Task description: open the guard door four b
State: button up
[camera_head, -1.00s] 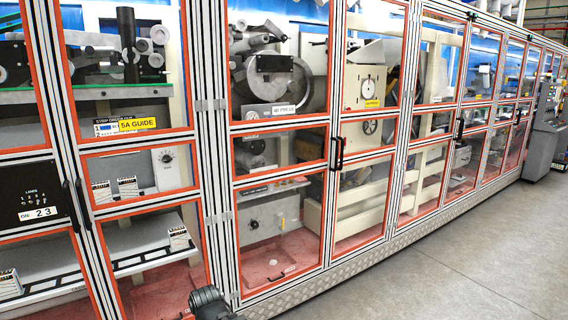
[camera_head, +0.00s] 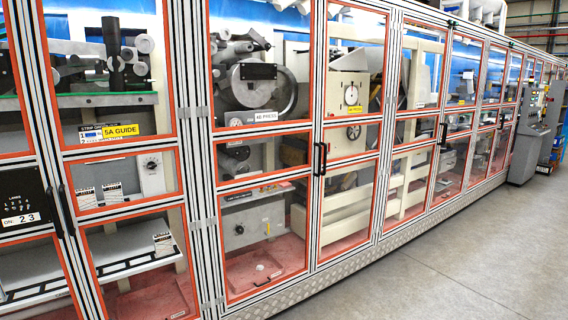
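The guard door (camera_head: 262,183) with the white label "4B PRESS" (camera_head: 265,116) stands left of centre, a tall orange-edged clear panel in a silver frame. It looks shut, flush with its neighbours. A pair of black upright handles (camera_head: 319,158) sits side by side at its right edge, where it meets the neighbouring door (camera_head: 348,205). Hinges (camera_head: 203,222) show on the post at its left edge. Grey press rollers and a pale drawer unit show behind the clear panel. My gripper is not in this view.
Left stand doors with the yellow "5A GUIDE" label (camera_head: 120,130) and their own black handles (camera_head: 65,210). A metal kick plate (camera_head: 350,265) runs along the foot. A grey control console (camera_head: 528,140) stands far right. The grey floor (camera_head: 450,270) in front is clear.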

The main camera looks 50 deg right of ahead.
aim_at(212, 136)
jog(key=u, duration=2.45)
jog(key=k, duration=2)
jog(key=z, duration=2.55)
jog(key=i, duration=0.5)
jog(key=u, duration=0.05)
